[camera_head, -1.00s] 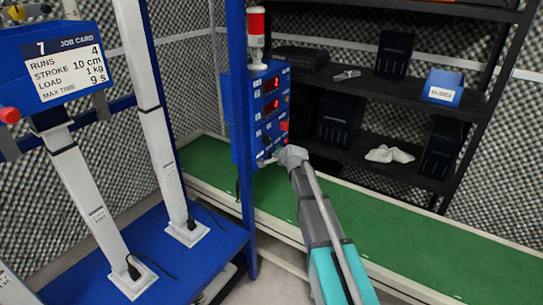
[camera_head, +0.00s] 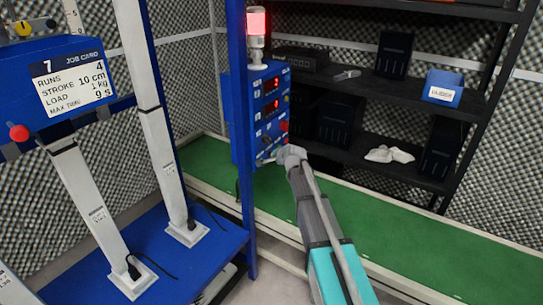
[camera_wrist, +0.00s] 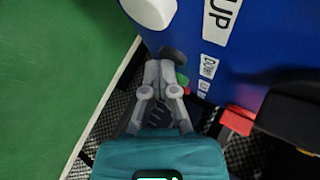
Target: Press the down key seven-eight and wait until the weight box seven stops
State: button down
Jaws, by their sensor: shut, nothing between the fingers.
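The blue control panel (camera_head: 271,110) is mounted on the blue upright, with lit red displays and rows of keys. My gripper (camera_head: 276,158) is shut and empty at the panel's lower edge. In the wrist view its closed fingertips (camera_wrist: 170,57) are at a dark round key (camera_wrist: 173,53), beside the DOWN label (camera_wrist: 208,67); whether they touch or press it I cannot tell. A white round key (camera_wrist: 152,9) sits by the UP label (camera_wrist: 222,18).
The signal lamp (camera_head: 256,22) above the panel glows red. A green belt (camera_head: 400,235) runs below the panel. A dark shelf (camera_head: 385,85) with bins stands behind. A red knob (camera_head: 18,132) is on the left box. In the wrist view, a red block (camera_wrist: 238,119) is near the gripper.

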jog(key=shift+s+d, duration=0.5)
jog(key=shift+d, duration=0.2)
dwell(0.3)
jog(key=shift+s+d, duration=0.75)
jog(key=shift+d, duration=0.3)
jog(key=shift+s+d, duration=0.7)
jog(key=shift+d, duration=0.3)
jog(key=shift+s, duration=0.1)
